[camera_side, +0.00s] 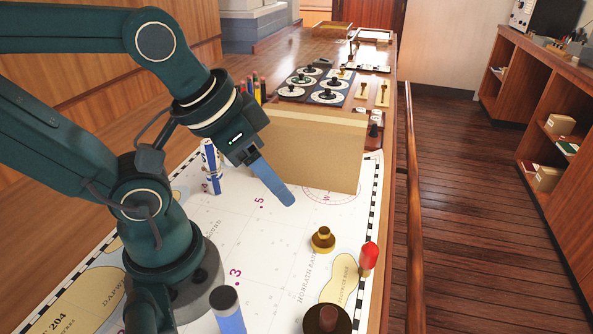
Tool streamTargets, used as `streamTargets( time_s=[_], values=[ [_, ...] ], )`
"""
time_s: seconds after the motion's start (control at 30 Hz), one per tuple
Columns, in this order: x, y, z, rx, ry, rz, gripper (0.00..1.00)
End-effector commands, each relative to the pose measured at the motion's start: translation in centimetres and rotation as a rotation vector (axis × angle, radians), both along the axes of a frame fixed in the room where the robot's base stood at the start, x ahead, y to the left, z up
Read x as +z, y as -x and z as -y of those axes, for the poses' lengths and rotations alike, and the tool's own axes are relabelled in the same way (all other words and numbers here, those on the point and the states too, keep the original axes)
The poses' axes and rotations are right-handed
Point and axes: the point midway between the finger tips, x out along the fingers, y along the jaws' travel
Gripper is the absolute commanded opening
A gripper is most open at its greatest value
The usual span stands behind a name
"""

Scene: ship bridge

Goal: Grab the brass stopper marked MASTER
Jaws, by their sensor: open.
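A small brass stopper (323,239) with a round knob and wide base stands upright on the chart (220,262). No marking can be read on it from here. My gripper (287,197) hangs above the chart, up and to the left of the stopper, pointing down and to the right. Its blue fingers overlap from this angle, and no object shows at their tips. They are apart from the stopper.
A cardboard panel (312,150) stands upright behind my gripper. A red-topped piece (369,256) stands right of the stopper, a dark round knobbed object (327,320) in front, and a blue cylinder (228,310) at the front left. A blue-and-white roll (211,166) stands left. Chart around the stopper is clear.

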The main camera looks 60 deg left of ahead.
Motion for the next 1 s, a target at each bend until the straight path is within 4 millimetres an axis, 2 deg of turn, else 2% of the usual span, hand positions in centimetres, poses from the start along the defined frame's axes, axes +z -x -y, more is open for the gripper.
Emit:
streamTargets(
  time_s=[0.07,0.1,0.17,0.2,0.43,0.57,1.0],
  values=[
    [0.0,0.0,0.0,0.000,0.000,0.000,0.54],
    [0.0,0.0,0.0,0.000,0.000,0.000,0.69],
    [0.0,0.0,0.0,0.000,0.000,0.000,0.92],
    [0.0,0.0,0.0,0.000,0.000,0.000,1.00],
    [0.0,0.1,0.0,0.001,0.002,-0.003,1.00],
    [0.3,0.3,1.1,0.016,0.068,-0.027,1.00],
    [-2.5,-0.6,6.4,0.239,0.465,-0.556,1.00]
  ],
)
